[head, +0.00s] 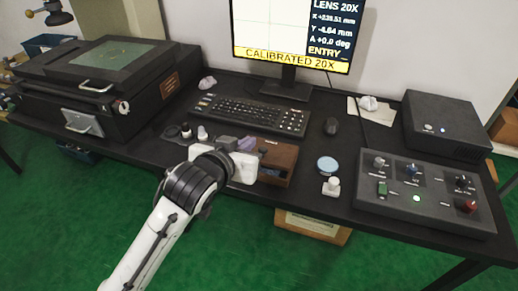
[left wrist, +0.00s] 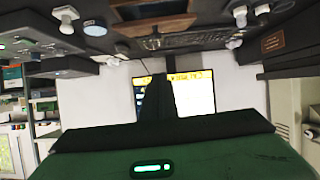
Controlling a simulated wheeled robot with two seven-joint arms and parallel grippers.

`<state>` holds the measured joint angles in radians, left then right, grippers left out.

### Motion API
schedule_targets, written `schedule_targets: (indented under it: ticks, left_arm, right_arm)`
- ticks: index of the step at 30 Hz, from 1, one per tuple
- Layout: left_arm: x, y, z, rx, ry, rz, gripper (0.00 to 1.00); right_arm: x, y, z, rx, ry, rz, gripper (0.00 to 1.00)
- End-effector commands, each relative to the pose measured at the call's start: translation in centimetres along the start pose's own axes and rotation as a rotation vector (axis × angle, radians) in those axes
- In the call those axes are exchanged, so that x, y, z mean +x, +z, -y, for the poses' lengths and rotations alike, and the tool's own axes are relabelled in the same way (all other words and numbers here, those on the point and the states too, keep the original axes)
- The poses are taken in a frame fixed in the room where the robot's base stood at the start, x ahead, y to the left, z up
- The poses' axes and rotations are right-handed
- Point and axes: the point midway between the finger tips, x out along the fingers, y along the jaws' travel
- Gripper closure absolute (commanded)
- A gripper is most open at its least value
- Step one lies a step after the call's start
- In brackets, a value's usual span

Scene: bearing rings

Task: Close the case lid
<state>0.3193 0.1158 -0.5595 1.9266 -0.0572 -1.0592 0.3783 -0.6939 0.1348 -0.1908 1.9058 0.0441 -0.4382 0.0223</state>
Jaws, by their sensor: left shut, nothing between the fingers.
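The small brown wooden case (head: 290,165) stands near the front edge of the black table. Its lid appears raised, and a bluish patch shows low inside. My arm partly covers its left side, so the exact lid angle cannot be told. My left gripper (head: 255,148) is shut and empty at the case's left side; contact with the lid cannot be made out. In the left wrist view, which looks upside down, a brown wooden surface (left wrist: 155,24) shows at the top. My right gripper is not in view.
A keyboard (head: 253,114) and monitor (head: 290,87) stand behind. A blue-topped round dish (head: 327,165) and white knobbed piece (head: 331,187) stand right of the case, then a control box (head: 425,190). A large black machine (head: 100,85) fills the left. Small pieces (head: 203,132) stand behind my wrist.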

Motion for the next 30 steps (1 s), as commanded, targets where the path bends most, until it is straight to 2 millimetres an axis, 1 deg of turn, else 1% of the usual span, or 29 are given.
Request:
schedule_targets:
  ticks: [4,6,15,19,21,24,30]
  left_arm:
    - [1.4,-0.2,0.0,0.001,-0.003,0.000,1.00]
    - [2.6,-0.2,0.1,0.001,-0.003,0.001,1.00]
    - [8.2,-0.2,0.0,0.001,-0.001,0.000,1.00]
    - [10.2,-0.2,0.0,0.001,-0.002,0.000,1.00]
    - [10.2,1.4,0.1,0.002,-0.002,0.003,1.00]
    - [10.5,2.6,0.0,0.001,-0.001,0.002,1.00]
    - [10.8,3.7,0.0,0.001,-0.001,-0.001,1.00]
  right_arm:
    - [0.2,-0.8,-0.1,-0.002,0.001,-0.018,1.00]
    - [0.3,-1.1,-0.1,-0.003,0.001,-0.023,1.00]
    - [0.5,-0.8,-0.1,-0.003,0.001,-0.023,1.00]
    - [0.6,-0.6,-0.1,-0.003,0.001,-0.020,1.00]
    - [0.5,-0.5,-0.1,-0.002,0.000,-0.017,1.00]
    - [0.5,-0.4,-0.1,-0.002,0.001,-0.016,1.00]
    - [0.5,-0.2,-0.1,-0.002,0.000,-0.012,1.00]
